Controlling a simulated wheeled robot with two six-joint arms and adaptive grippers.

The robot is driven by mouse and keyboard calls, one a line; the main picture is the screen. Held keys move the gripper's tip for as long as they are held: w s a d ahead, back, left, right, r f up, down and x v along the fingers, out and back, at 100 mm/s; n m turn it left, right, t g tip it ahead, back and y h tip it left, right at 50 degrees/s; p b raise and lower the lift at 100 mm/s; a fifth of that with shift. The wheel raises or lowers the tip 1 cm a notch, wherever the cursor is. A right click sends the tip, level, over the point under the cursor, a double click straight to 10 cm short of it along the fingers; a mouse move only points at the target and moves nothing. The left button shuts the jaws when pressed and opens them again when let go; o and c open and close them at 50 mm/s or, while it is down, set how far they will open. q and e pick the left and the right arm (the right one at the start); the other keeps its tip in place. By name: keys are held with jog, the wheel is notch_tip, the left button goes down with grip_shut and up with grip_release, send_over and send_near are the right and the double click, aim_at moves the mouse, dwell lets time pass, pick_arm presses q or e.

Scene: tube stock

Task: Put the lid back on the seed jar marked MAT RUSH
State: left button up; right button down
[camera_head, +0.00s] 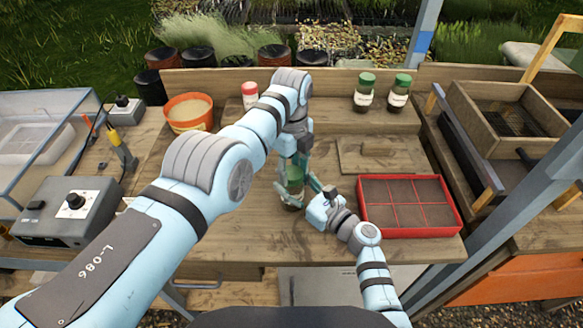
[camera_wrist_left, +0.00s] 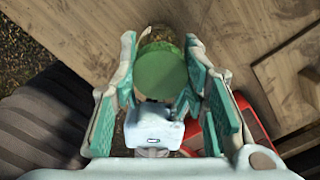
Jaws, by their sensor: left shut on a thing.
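A green lid (camera_head: 294,174) sits at the top of a seed jar (camera_head: 291,201) at the middle front of the bench. My left gripper (camera_head: 298,162) comes down from above and is shut on the lid. In the left wrist view the round green lid (camera_wrist_left: 161,72) lies between its fingers, with part of the jar (camera_wrist_left: 160,38) showing past it. I cannot tell whether the lid is seated. My right gripper (camera_head: 300,192) reaches in from the right, low, with its fingers around the jar; their contact is partly hidden. No jar marking is readable here.
A red divided tray (camera_head: 459,217) stands close right of my right gripper. A wooden board (camera_head: 381,166) lies behind it. Two green-lidded jars (camera_head: 366,88) (camera_head: 399,91) and a red-lidded jar (camera_head: 249,91) stand at the back. An orange pot (camera_head: 187,108) is back left.

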pick_arm(q)
jog(key=o, duration=1.3)
jog(key=shift+s, duration=0.1)
pick_arm(e)
jog(key=shift+d, duration=0.1)
pick_arm(q)
jog(key=shift+r, duration=2.25)
jog(key=shift+c, duration=0.2)
